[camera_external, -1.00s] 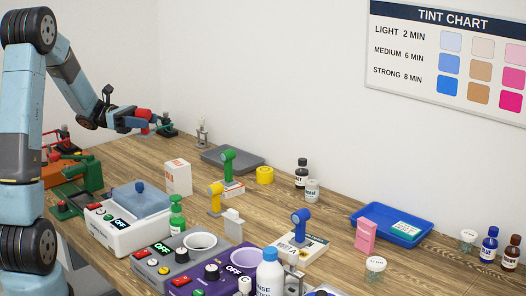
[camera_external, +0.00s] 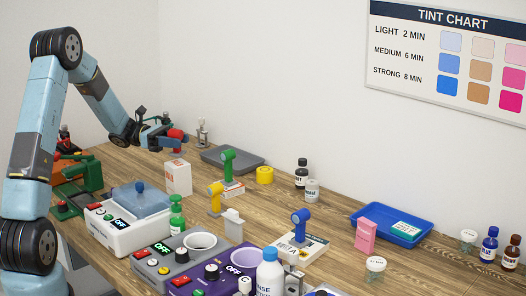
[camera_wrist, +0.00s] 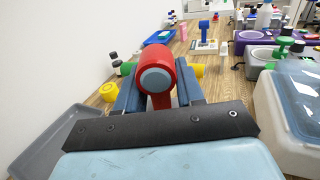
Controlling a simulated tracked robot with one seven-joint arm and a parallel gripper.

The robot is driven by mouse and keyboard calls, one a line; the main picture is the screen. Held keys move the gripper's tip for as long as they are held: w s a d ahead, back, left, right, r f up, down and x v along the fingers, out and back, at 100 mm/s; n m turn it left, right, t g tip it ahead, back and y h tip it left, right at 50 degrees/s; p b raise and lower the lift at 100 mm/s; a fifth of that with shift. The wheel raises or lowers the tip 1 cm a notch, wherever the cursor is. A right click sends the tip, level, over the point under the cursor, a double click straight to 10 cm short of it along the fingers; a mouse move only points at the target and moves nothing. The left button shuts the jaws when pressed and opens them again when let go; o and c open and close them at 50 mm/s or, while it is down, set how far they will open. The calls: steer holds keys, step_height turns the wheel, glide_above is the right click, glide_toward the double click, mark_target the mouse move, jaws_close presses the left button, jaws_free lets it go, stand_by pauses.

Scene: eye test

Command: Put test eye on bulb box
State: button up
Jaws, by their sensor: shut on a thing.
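My gripper (camera_external: 170,143) is shut on a red test eye (camera_external: 177,133), a rounded red head with a pale blue-grey round face in the wrist view (camera_wrist: 155,78). It is held between the blue fingers, above the back left of the bench. A white box with orange print (camera_external: 178,178), possibly the bulb box, stands upright on the bench below and in front of my gripper. Its print is too small to read. The red eye is apart from it. In the wrist view I cannot make out this box.
A green eye (camera_external: 227,163) stands on a low box, a yellow eye (camera_external: 214,196) is nearer, and a blue eye (camera_external: 300,225) stands on a flat box. A grey tray (camera_external: 232,160) lies behind. A white machine with blue lid (camera_external: 138,205) stands front left.

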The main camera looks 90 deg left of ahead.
steer(key=shift+f, duration=1.25)
steer(key=shift+f, duration=0.1)
steer(key=o, duration=1.2)
steer(key=shift+c, duration=0.2)
steer(key=v, duration=1.2)
